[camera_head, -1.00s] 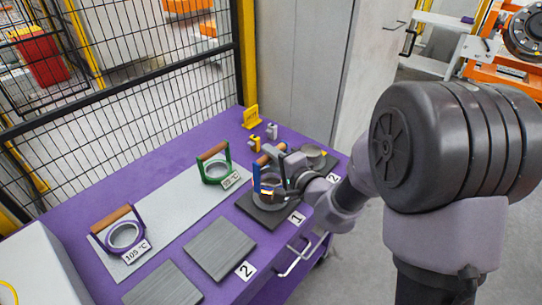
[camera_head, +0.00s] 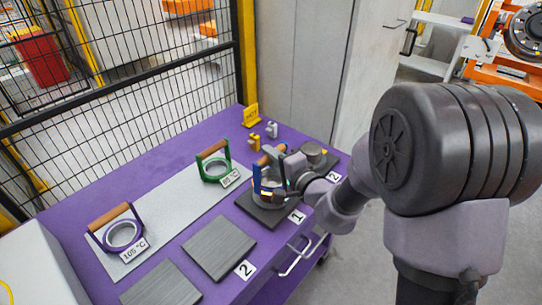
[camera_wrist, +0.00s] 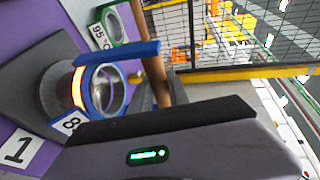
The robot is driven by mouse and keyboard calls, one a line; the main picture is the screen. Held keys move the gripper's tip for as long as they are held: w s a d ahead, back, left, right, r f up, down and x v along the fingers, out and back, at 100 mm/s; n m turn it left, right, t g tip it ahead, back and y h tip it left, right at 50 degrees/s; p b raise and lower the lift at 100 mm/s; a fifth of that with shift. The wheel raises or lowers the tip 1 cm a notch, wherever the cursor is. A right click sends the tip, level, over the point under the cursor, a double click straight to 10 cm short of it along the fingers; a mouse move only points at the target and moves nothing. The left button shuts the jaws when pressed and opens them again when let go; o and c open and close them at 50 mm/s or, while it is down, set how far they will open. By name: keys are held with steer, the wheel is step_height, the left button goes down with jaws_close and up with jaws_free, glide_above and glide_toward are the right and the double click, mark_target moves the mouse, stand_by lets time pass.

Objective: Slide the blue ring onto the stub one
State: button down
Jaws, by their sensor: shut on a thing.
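The blue ring (camera_wrist: 99,108) has a wooden handle (camera_wrist: 153,60) and a tag reading "8", the rest of it hidden. My gripper (camera_wrist: 155,95) is shut on this handle. Stub one (camera_wrist: 57,92) is a short grey cylinder on a dark pad (camera_wrist: 22,72) beside a "1" label. The wrist view shows the blue ring over the stub's end, with an orange glow at its edge; I cannot tell if it is around the stub. In the head view the blue ring (camera_head: 257,183) is upright above the pad, and my gripper (camera_head: 277,158) hides part of it.
A green ring (camera_head: 215,168) and a purple ring (camera_head: 122,235) stand on a grey plate on the purple table. A second stub (camera_head: 314,148) is behind, right. Bare dark pads (camera_head: 219,246) lie in front. A yellow sign (camera_head: 251,116) and mesh fence are behind.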

steer(key=shift+f, duration=0.8)
steer(key=shift+f, duration=0.3)
steer(key=shift+f, duration=1.2)
steer(key=c, duration=1.2)
jaws_free()
steer(key=shift+o, duration=0.2)
steer(key=shift+f, duration=0.1)
steer(key=shift+s, duration=0.1)
steer(key=p+v, duration=1.5)
steer(key=v, duration=0.2)
steer(key=shift+p, duration=0.35)
